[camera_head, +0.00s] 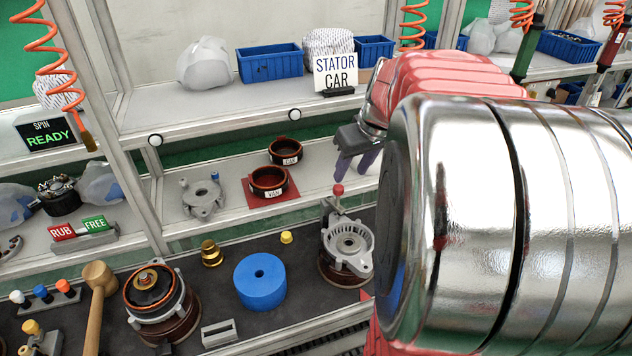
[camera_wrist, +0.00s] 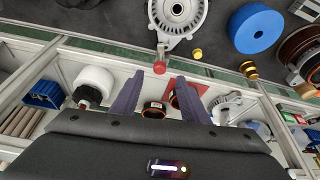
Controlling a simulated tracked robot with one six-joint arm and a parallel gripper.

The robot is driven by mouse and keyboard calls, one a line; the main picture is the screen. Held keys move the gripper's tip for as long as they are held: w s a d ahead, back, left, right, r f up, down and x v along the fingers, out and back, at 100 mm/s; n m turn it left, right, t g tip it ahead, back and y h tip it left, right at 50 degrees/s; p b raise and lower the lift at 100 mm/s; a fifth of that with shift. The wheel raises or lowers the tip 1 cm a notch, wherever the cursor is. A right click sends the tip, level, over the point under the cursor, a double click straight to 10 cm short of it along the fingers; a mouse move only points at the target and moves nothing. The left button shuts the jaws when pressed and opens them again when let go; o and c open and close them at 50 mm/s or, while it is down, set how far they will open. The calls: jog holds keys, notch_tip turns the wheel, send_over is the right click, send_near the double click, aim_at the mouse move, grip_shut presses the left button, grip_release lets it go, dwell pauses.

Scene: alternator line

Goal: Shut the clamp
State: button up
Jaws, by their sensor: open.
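The clamp is a small lever with a red knob (camera_head: 338,189) at the back edge of the round metal alternator housing (camera_head: 348,243). Its lever stands up from the housing's side. In the wrist view the red knob (camera_wrist: 159,67) shows between and just beyond my fingertips, with the housing (camera_wrist: 178,14) past it. My gripper (camera_head: 354,172) has dark purple fingers, spread open and empty, above and behind the knob. In the wrist view my gripper (camera_wrist: 159,82) is apart from the knob. The clamp's base is partly hidden, and I cannot tell what it presses on.
A blue disc (camera_head: 260,280), a brass part (camera_head: 211,254) and a yellow cap (camera_head: 286,237) stand left of the housing on the dark bench. A mallet (camera_head: 97,300) is further left.

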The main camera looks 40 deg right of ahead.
aim_at(339, 194)
jog(key=x, duration=1.3)
jog(key=shift+f, duration=0.4)
jog(key=c, duration=1)
